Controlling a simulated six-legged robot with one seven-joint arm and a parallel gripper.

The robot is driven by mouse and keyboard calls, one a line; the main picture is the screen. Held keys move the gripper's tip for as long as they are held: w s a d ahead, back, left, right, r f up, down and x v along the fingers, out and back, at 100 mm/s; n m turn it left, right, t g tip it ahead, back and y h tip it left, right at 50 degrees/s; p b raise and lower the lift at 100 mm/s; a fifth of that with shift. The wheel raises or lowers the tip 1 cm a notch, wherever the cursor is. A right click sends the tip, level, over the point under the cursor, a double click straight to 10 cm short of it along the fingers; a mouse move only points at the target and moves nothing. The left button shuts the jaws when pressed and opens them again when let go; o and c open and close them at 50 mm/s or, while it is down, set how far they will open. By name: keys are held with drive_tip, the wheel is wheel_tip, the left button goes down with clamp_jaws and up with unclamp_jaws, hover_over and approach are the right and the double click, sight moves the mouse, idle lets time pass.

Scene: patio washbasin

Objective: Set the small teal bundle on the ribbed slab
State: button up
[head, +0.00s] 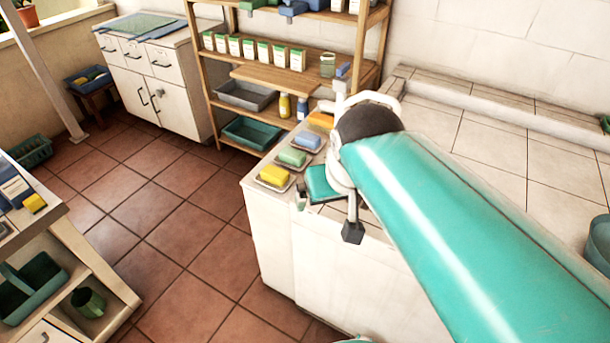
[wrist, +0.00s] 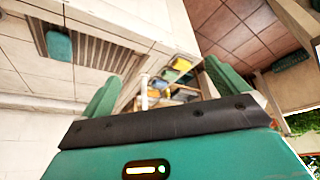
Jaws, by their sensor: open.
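The small teal bundle (wrist: 59,45) shows in the upper left of the wrist view. It lies at the left end of the ribbed slab (wrist: 100,52), a pale striped strip set in the light counter, and appears to rest on its ribs. My gripper (wrist: 170,88) is open, with its two teal fingers wide apart and nothing held between them. The bundle is outside the fingers and apart from them. In the head view my gripper (head: 314,188) is low over the counter beside the soap dishes. I cannot make out the bundle or the slab there; my arm covers part of the counter.
Yellow (head: 274,175), green (head: 292,157) and blue (head: 307,140) soaps sit in dishes along the counter's left edge, close to my gripper. A wooden shelf (head: 270,76) with boxes and bottles stands behind. The tiled floor (head: 180,200) to the left is clear.

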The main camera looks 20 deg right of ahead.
drive_tip(key=shift+n+t+y, duration=0.3)
drive_tip(key=shift+n, duration=0.2)
drive_tip(key=shift+s+a+f, duration=0.3)
drive_tip(key=shift+s+a, duration=0.4)
drive_tip(key=shift+s, duration=0.25)
drive_tip(key=shift+s+a+f, duration=0.3)
drive_tip(key=shift+s+a, duration=0.4)
drive_tip(key=shift+s, duration=0.2)
